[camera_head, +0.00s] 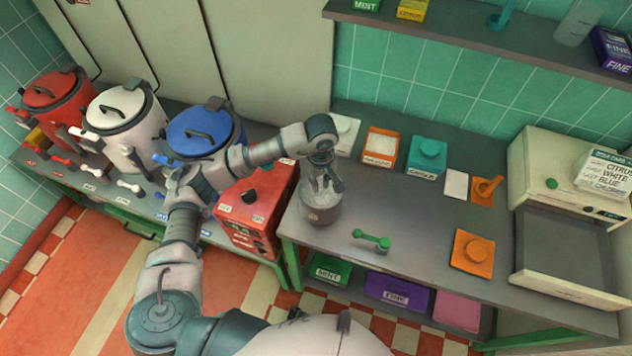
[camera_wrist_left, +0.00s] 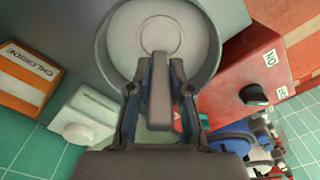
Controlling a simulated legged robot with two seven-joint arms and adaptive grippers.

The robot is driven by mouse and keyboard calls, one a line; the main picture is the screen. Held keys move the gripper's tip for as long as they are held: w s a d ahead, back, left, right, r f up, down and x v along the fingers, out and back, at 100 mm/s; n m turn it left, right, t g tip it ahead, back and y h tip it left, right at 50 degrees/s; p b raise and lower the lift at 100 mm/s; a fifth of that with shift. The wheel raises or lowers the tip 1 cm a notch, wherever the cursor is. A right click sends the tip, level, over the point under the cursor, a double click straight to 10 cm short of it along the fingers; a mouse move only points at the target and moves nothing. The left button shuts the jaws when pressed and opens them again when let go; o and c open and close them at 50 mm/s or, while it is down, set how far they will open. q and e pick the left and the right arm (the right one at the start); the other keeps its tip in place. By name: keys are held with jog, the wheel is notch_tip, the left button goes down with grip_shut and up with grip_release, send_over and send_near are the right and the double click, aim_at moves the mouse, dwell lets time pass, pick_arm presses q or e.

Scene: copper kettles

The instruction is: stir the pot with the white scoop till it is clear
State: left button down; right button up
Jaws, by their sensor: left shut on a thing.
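The grey metal pot (camera_head: 321,212) stands upright on the counter, right of the red box. In the left wrist view, the round pot (camera_wrist_left: 209,50) is seen from above, with a pale grey inside and a faint ring in the middle. My left gripper (camera_head: 323,168) is over the pot's mouth, pointing down. In the left wrist view, its fingers (camera_wrist_left: 160,112) are shut on a flat greyish handle (camera_wrist_left: 159,85) that reaches over the pot. The handle's lower end is hidden, so I cannot tell for sure that it is the white scoop. My right gripper is out of view.
A red box with a black knob (camera_head: 250,196) stands close left of the pot. A green double-ended scoop (camera_head: 371,240) lies to the right. An orange chloride box (camera_head: 380,146) and a teal container (camera_head: 427,156) stand behind. The counter's front middle is mostly clear.

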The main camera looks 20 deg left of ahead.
pick_arm(q)
jog(key=shift+w+d+b, duration=0.3)
jog(key=shift+w+d, duration=0.3)
jog(key=shift+d, duration=0.1)
jog(key=shift+s+a+b, duration=0.5)
jog(key=shift+s+a, duration=0.6)
jog(key=shift+a, duration=0.05)
dwell(0.4)
notch_tip(320, 180, up, 12)
jog(key=p, duration=0.5)
dwell(0.6)
dwell(0.5)
